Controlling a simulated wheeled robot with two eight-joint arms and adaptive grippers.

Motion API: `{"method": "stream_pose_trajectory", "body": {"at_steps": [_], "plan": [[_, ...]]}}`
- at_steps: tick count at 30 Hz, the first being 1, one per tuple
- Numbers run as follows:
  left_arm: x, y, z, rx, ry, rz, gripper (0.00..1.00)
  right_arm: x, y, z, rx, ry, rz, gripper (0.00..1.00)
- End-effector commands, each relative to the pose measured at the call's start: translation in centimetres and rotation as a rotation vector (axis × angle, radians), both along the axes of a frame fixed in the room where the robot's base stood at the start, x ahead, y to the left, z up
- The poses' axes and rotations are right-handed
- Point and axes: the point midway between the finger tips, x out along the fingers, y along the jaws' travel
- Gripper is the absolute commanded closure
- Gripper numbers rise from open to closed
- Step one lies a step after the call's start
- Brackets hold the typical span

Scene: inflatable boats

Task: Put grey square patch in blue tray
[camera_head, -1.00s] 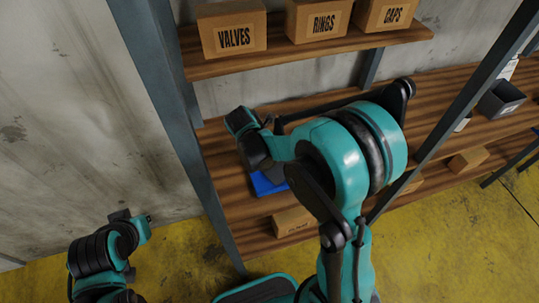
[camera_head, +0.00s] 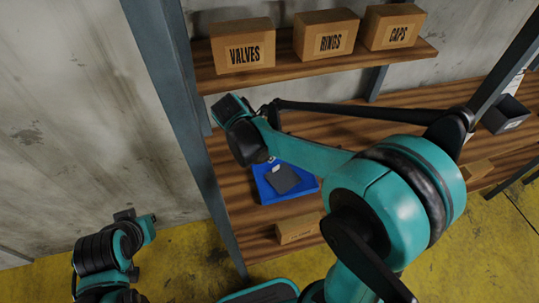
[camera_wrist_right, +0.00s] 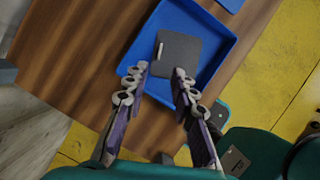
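The grey square patch (camera_head: 285,180) lies flat inside the blue tray (camera_head: 309,187) on the wooden shelf. In the right wrist view, the patch (camera_wrist_right: 181,58) is on the floor of the tray (camera_wrist_right: 187,17), with a small white mark on it. My right gripper (camera_wrist_right: 161,71) is open, its fingertips apart at the near edge of the patch, with nothing held between them. In the head view its fingers are mostly hidden by the arm. My left arm's end (camera_head: 138,222) is at the lower left, away from the shelf; its finger opening cannot be made out.
Boxes marked VALVES (camera_head: 243,47), RINGS (camera_head: 326,33) and CAPS (camera_head: 393,27) stand on the upper shelf. A cardboard box (camera_head: 298,228) sits in front of the tray, below it. A grey bin (camera_head: 506,115) is at right. A metal post (camera_head: 175,110) stands left of the tray.

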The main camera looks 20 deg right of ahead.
Motion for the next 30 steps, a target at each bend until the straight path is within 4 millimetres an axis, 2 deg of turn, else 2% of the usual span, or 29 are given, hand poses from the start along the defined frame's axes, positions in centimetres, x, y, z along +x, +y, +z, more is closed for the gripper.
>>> {"method": "stream_pose_trajectory", "body": {"at_steps": [4,8,15,21,25,30], "plan": [[0.0,0.0,0.2,0.0,0.0,0.0,1.0,-0.8,-0.1,1.2,0.03,-0.043,-0.067,0.74],[0.0,0.0,0.1,0.0,0.0,0.0,1.0,-3.1,-0.8,2.7,0.144,-0.184,-0.299,0.74],[0.0,0.0,0.1,0.0,0.0,0.0,1.0,-9.1,-1.5,4.8,0.519,-0.506,-0.995,0.74],[0.0,0.0,0.1,0.0,0.0,0.0,1.0,-12.4,-1.4,4.9,0.811,-0.645,-1.487,0.74],[0.0,0.0,0.1,0.0,0.0,0.0,1.0,-13.2,-1.3,4.7,0.919,-0.672,-1.66,0.74],[0.0,0.0,0.1,0.0,0.0,0.0,1.0,-13.5,-1.3,4.7,0.958,-0.68,-1.725,0.74]]}}
